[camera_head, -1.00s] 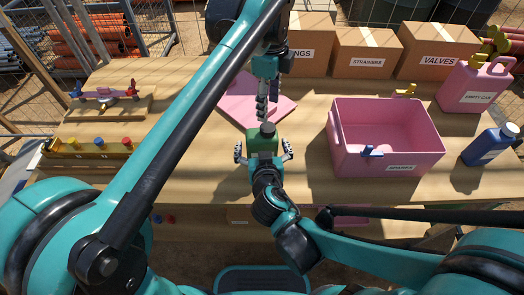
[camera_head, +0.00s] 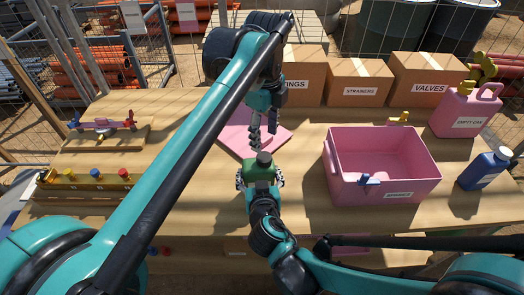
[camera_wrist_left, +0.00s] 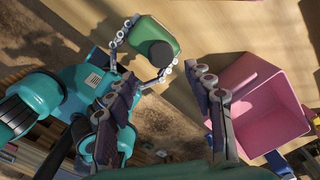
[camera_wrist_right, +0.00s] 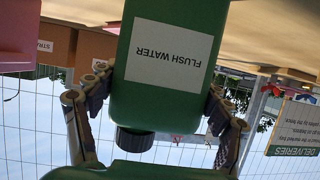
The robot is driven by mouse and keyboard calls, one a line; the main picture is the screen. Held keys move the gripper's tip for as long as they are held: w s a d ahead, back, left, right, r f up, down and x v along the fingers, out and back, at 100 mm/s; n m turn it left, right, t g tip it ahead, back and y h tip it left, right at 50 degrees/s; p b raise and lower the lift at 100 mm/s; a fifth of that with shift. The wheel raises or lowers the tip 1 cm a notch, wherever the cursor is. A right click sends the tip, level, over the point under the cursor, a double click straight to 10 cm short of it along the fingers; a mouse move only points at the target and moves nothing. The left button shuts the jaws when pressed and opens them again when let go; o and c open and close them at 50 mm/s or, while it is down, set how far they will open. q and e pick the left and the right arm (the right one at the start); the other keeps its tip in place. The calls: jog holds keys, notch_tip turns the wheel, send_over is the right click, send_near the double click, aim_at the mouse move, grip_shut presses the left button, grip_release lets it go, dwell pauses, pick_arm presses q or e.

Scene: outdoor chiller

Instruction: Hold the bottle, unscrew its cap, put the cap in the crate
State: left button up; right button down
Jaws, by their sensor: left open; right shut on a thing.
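The green bottle (camera_head: 260,172) with its dark cap (camera_head: 264,158) stands upright at the table's middle. In the right wrist view the bottle (camera_wrist_right: 165,65) carries a "FLUSH WATER" label, and the cap (camera_wrist_right: 134,140) is on it. My right gripper (camera_head: 260,182) is shut on the bottle's sides. My left gripper (camera_head: 255,140) is open and empty, just above and behind the cap. In the left wrist view my left gripper's fingers (camera_wrist_left: 168,90) are apart, with the cap (camera_wrist_left: 161,53) beyond them. The pink crate (camera_head: 335,185) stands to the right of the bottle.
A pink mat (camera_head: 280,138) lies behind the bottle. A blue bottle (camera_head: 487,170) and a pink can (camera_head: 465,112) stand right of the crate. Cardboard boxes (camera_head: 360,85) line the back. Bare tabletop lies between bottle and crate.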

aim_at(264, 157)
pick_arm(q)
jog(key=m, duration=0.6)
jog(key=shift+w, duration=0.1)
jog(key=m, duration=0.5)
jog(key=shift+f, duration=4)
